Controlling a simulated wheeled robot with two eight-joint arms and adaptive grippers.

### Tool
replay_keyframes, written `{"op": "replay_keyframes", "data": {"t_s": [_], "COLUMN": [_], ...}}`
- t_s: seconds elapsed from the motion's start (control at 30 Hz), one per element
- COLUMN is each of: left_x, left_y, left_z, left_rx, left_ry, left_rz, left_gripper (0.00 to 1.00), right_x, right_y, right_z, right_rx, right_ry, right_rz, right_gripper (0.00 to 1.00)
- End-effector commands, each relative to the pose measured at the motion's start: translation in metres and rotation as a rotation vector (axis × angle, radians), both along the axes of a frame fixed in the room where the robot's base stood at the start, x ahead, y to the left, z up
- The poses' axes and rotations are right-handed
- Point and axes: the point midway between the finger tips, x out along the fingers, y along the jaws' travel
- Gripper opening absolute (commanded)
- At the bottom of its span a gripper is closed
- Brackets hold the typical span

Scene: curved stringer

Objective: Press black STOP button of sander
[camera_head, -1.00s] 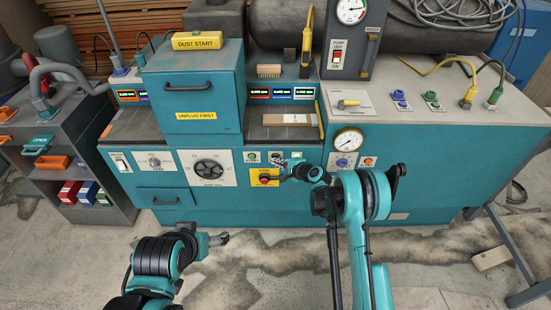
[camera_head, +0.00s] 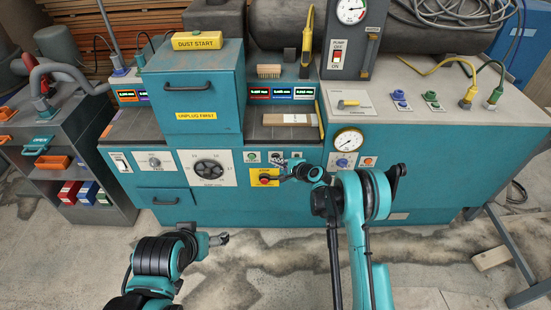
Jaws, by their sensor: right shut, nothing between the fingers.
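The teal sander machine (camera_head: 215,222) stands in front of me. On its front panel is a row of small controls, with a green button (camera_head: 251,157) at the left. My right gripper (camera_head: 279,162) is shut and empty, with its tip at the control just right of the green button. The gripper covers most of that control, so I cannot make out the black STOP button or tell whether the tip touches it. My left gripper (camera_head: 219,239) is low in front of the machine, apart from it. Its fingers are too small to read.
A red mushroom button (camera_head: 265,180) on a yellow plate lies just below the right gripper. A large dial (camera_head: 208,169) is to the left, a blue knob (camera_head: 342,162) and a gauge (camera_head: 348,140) to the right.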

Motion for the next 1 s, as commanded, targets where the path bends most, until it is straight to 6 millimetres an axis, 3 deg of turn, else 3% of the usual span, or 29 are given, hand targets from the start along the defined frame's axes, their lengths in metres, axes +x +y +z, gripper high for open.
{"op": "replay_keyframes", "data": {"t_s": [0.57, 1.0], "left_x": [0.0, 0.0], "left_y": [0.0, 0.0], "left_z": [0.0, 0.0], "left_rx": [0.0, 0.0], "left_ry": [0.0, 0.0], "left_rz": [0.0, 0.0], "left_gripper": [0.8, 0.8], "right_x": [-0.014, -0.056], "right_y": [0.0, 0.0], "right_z": [0.0, 0.0], "right_rx": [0.001, 0.0], "right_ry": [0.0, 0.0], "right_rz": [0.001, 0.0], "right_gripper": [0.0, 0.0]}}
